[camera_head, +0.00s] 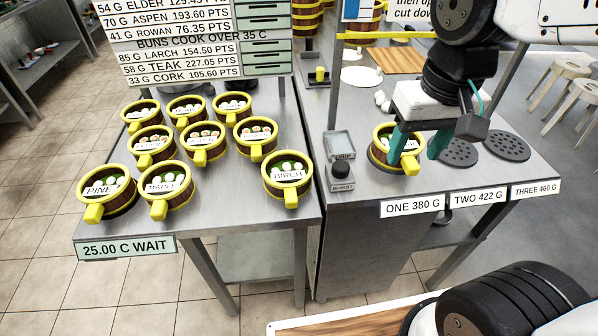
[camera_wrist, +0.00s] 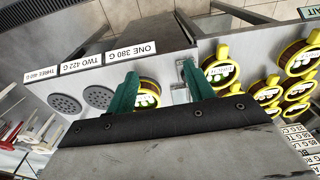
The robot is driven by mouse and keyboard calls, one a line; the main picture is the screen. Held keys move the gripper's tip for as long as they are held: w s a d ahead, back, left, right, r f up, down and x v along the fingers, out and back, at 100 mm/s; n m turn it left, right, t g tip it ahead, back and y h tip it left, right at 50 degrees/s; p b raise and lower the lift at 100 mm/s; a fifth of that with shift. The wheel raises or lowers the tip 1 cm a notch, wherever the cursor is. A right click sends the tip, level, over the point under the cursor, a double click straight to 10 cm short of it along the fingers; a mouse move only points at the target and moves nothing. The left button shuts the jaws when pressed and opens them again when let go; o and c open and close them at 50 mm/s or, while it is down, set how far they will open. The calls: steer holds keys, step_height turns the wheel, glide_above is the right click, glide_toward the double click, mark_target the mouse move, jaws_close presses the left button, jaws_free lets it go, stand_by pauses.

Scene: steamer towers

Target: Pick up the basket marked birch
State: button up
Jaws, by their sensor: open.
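The basket marked birch (camera_head: 287,181) is a round brown steamer with a yellow rim and handle. It stands near the right front of the left table, apart from the other baskets, with pale buns and green inside. It also shows in the wrist view, right of the fingers (camera_wrist: 221,72). My gripper (camera_head: 415,150) has teal fingers and is open over the right counter, well to the right of the birch basket. Another basket (camera_head: 383,157), its label partly hidden, is behind and between the fingers in the picture; I cannot tell whether they touch it.
Several labelled baskets stand on the left table, including pine (camera_head: 108,190) and maple (camera_head: 168,188) at the front. A small scale-like device (camera_head: 341,173) stands on the right counter near the gap between the tables. Two dark perforated discs (camera_head: 507,146) lie at the right.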

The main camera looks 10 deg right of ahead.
steer(key=w+a+f, duration=0.4)
steer(key=w+a, duration=0.1)
steer(key=w, duration=0.1)
steer(key=g, duration=0.1)
glide_above(290, 191)
steer(key=d, duration=0.1)
steer(key=f, duration=1.1)
steer(key=shift+s+d+f, duration=0.15)
steer(key=shift+s+f, duration=0.05)
steer(key=shift+f, duration=0.2)
steer(key=f, duration=0.5)
steer(key=a+f, duration=0.1)
steer(key=f, duration=0.1)
steer(key=shift+w+a+f, duration=0.1)
steer(key=shift+w+f, duration=0.05)
steer(key=shift+f, duration=0.5)
jaws_close()
